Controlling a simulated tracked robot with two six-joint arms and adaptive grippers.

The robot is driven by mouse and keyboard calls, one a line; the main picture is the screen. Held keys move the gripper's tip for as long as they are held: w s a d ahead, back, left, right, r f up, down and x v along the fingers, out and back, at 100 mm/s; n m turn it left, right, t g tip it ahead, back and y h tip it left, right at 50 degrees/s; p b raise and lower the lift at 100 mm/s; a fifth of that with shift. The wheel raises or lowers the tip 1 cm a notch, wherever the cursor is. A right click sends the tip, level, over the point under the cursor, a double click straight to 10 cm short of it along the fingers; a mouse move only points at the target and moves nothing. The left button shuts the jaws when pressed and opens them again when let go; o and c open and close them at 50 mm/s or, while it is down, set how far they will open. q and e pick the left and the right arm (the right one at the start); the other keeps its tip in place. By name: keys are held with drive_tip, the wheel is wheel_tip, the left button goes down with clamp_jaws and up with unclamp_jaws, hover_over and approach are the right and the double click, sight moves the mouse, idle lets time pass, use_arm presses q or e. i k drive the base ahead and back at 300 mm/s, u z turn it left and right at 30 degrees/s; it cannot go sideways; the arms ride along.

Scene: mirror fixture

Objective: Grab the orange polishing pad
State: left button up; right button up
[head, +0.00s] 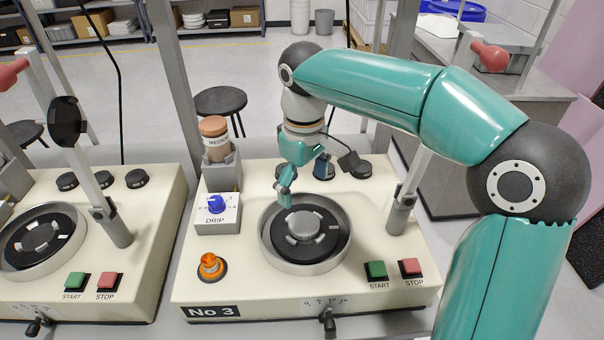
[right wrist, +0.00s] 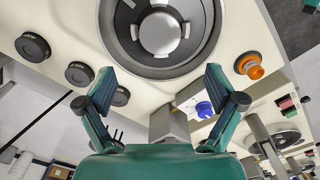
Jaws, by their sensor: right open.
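I do not make out a flat orange polishing pad for certain. The clearest orange thing is a small knob-like piece (head: 211,266) on a dark round base at the front left of the No 3 machine (head: 270,294). It also shows at the right of the right wrist view (right wrist: 250,66). My right gripper (head: 303,186) hangs above the back rim of the round basin, fingers downward. In the right wrist view its fingers (right wrist: 160,88) are spread with nothing between them. The grey spindle head (head: 303,230) sits in the basin. My left gripper is not in view.
A DRIP box with a blue knob (head: 216,204) and an orange-brown-topped MEDIUM jar (head: 214,138) stand left of the basin (head: 265,240). A grey post (head: 404,205) rises at its right. START (head: 376,270) and STOP (head: 411,268) buttons are in front. A similar machine (head: 150,220) stands left.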

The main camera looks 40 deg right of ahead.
sight(213, 267)
drive_tip(key=k, duration=1)
